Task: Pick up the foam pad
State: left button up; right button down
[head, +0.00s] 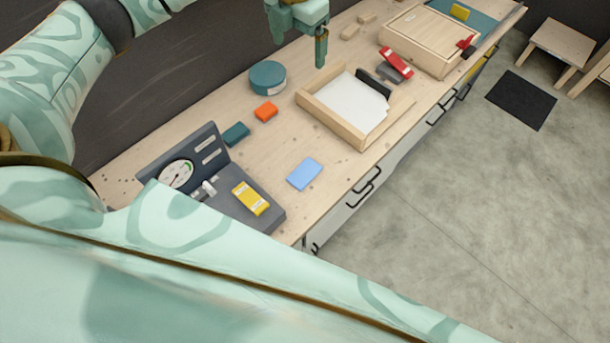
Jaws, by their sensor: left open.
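A light blue flat pad (304,174), which looks like the foam pad, lies on the wooden bench near its front edge. Nothing covers it. My left gripper (299,54) is at the top of the head view, pointing down with its fingers apart and nothing between them. It is well apart from the pad, farther back along the bench and above it. My right gripper is not in view.
An orange block (265,112), a teal block (236,134) and a round teal tin (268,78) lie behind the pad. A grey gauge stand (262,214) with a yellow item is at left. A wooden tray (347,134) stands to the right. Bare bench surrounds the pad.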

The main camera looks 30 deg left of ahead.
pick_arm(q)
notch_tip(320, 180, down, 16)
jog(key=b, duration=1.5)
jog(key=g+b, duration=0.1)
jog(key=b, duration=1.9)
send_over(303, 173)
notch_tip(303, 173, down, 30)
jog(key=shift+a+r, duration=0.15)
jog(key=shift+r, duration=0.1)
jog(key=f+b, duration=0.1)
jog(key=f, duration=0.2)
jog(key=f+b, duration=0.1)
jog(key=f, duration=0.1)
jog(key=shift+d+f+b, duration=0.2)
jog(key=shift+d+b, duration=0.1)
jog(key=shift+b, duration=0.05)
jog(key=shift+r, duration=0.15)
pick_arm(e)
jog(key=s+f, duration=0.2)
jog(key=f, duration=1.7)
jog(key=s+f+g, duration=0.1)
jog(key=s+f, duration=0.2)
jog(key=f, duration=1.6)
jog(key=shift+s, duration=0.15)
pick_arm(q)
jog(key=c, duration=1.1)
